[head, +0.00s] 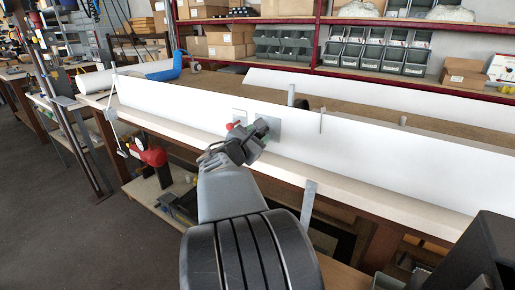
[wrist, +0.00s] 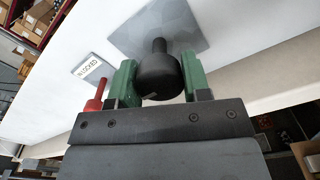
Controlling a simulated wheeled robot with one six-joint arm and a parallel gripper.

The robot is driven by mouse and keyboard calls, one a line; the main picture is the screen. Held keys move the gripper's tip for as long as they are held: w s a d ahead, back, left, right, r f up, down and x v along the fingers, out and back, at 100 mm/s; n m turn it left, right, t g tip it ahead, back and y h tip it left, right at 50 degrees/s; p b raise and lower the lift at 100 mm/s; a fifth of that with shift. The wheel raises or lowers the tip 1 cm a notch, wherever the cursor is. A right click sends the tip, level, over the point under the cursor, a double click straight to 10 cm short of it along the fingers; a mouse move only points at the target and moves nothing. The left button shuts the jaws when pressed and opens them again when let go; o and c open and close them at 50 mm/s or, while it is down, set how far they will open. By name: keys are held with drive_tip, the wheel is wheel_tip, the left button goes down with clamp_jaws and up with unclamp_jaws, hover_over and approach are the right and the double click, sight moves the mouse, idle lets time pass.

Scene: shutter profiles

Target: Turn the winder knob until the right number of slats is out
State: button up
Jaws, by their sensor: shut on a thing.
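The winder knob (wrist: 158,76) is a dark round knob on a short shaft, standing out from a grey square plate (wrist: 165,28). In the head view the plate (head: 272,124) sits on a long white panel (head: 380,150), and the gripper hides the knob. My gripper (head: 258,136) is shut on the knob, with a green finger pad on either side of it in the wrist view (wrist: 158,84). No separate slats can be made out in either view.
A small sign (wrist: 89,69), apparently reading LOCKED, and a red peg (wrist: 97,94) are close to the left finger in the wrist view. The panel stands along a workbench (head: 345,182). Shelves with bins (head: 377,50) are behind. Floor (head: 60,215) is clear at left.

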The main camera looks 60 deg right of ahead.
drive_tip(key=m+b, duration=0.3)
drive_tip(key=b, duration=0.2)
drive_tip(key=m+b, duration=0.2)
drive_tip(key=shift+f+m+b, duration=0.3)
drive_tip(key=shift+f+b, duration=0.05)
drive_tip(key=m+b, duration=0.2)
drive_tip(key=b, duration=0.1)
drive_tip(key=shift+r+m, duration=0.15)
drive_tip(key=shift+m, duration=0.15)
drive_tip(key=shift+r+m+b, duration=0.15)
drive_tip(key=shift+m+b, duration=0.45)
drive_tip(key=shift+b, duration=0.3)
drive_tip(key=shift+r, duration=0.1)
drive_tip(key=o, duration=0.9)
drive_tip(key=shift+a, duration=0.1)
drive_tip(key=a+p, duration=0.2)
drive_tip(key=a, duration=1.1)
drive_tip(key=shift+w+a, duration=0.1)
drive_tip(key=shift+a, duration=0.25)
